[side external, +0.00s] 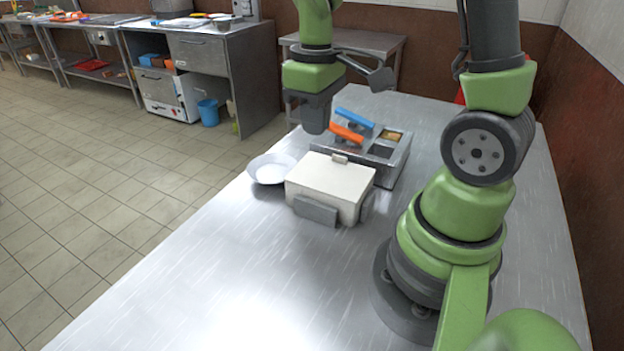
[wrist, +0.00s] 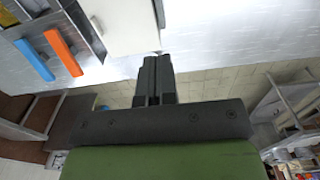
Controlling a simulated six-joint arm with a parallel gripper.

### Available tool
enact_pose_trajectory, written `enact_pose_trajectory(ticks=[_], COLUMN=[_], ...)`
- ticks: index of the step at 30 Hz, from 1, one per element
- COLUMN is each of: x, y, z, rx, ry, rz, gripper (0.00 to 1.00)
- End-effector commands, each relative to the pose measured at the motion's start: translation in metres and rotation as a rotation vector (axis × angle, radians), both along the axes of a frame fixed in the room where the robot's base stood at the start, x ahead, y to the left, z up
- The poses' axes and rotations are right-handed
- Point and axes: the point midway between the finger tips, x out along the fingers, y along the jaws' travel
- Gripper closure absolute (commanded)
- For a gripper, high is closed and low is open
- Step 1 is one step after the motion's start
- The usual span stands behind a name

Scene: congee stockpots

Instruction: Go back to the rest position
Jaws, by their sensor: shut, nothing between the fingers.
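My gripper (side external: 316,118) is above the far left side of the steel table (side external: 230,270), over the area behind the white lidded box. In the wrist view its two dark fingers (wrist: 155,75) are together with nothing between them. The arm is bent, with the gripper pointing down in the side view. No contact with any object shows.
A white lidded box (side external: 330,185), a shallow metal bowl (side external: 270,168) and a steel tray unit (side external: 400,165) with compartments stand below and near the gripper. A blue handle (side external: 354,118) and an orange handle (side external: 346,133) stick up there. The table's front is clear.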

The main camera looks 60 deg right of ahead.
Motion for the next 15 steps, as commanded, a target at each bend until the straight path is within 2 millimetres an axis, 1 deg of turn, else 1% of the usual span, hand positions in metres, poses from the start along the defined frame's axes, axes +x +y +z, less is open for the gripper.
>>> enact_pose_trajectory(ticks=[2, 5, 8, 10, 12, 15], x=[0.000, -0.002, -0.007, -0.015, -0.025, -0.042], y=[0.001, 0.007, 0.020, 0.031, 0.044, 0.059], z=[0.002, 0.014, 0.037, 0.056, 0.073, 0.093], rx=[0.000, 0.000, 0.009, 0.027, 0.057, 0.114], ry=[-0.007, -0.051, -0.138, -0.218, -0.298, -0.402], rz=[-0.004, -0.026, -0.074, -0.119, -0.167, -0.228], gripper=[1.00, 1.00, 1.00, 1.00, 1.00, 1.00])
